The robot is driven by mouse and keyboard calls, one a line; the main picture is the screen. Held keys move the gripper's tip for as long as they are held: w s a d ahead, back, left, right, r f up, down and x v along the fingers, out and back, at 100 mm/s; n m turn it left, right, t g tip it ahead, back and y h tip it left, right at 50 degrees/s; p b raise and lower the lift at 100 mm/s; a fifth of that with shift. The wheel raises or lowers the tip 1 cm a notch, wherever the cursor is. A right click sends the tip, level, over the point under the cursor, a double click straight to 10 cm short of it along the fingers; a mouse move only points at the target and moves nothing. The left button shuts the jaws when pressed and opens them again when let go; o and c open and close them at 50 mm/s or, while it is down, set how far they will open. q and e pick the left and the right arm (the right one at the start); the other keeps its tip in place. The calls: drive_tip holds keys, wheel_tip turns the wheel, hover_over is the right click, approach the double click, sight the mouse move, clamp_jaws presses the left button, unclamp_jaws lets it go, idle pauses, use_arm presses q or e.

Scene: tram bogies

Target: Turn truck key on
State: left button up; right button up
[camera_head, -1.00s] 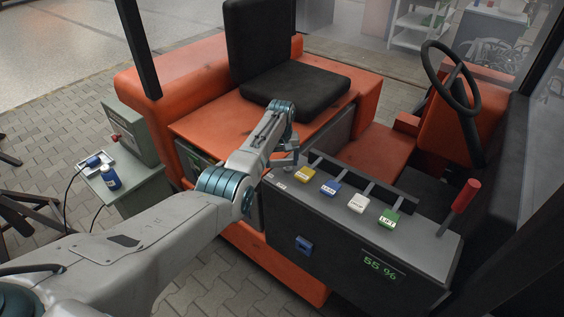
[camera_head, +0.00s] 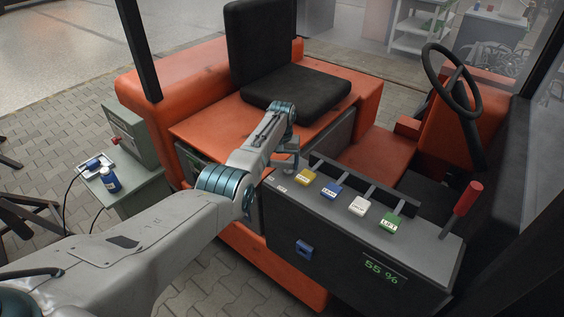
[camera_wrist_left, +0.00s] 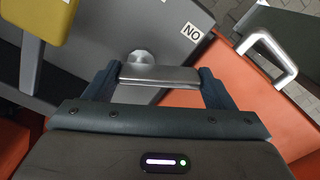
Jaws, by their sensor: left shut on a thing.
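My left gripper (camera_head: 287,164) is at the far left end of the dark console (camera_head: 345,235), low over its top. In the left wrist view, the left gripper (camera_wrist_left: 160,77) has its two dark fingers at either end of a short silver bar. A round silver piece (camera_wrist_left: 140,58), which looks like the key, stands at that bar on the console. The gripper is shut on it. The gripper hides the key in the head view. A white label (camera_wrist_left: 190,33) beside it reads "ON" upside down. My right gripper is not in view.
The console carries yellow (camera_head: 305,175), blue (camera_head: 331,190), white (camera_head: 358,206) and green (camera_head: 390,223) labelled blocks, and a red-handled lever (camera_head: 467,197). A display reads 55 %. The black seat (camera_head: 295,88) is behind. A silver loop handle (camera_wrist_left: 270,52) is near the gripper.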

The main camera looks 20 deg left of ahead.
sight(282, 161)
use_arm(q)
drive_tip(key=o, duration=1)
drive_tip(key=shift+r, duration=0.1)
wheel_tip(282, 161, up, 11)
drive_tip(key=b, duration=0.3)
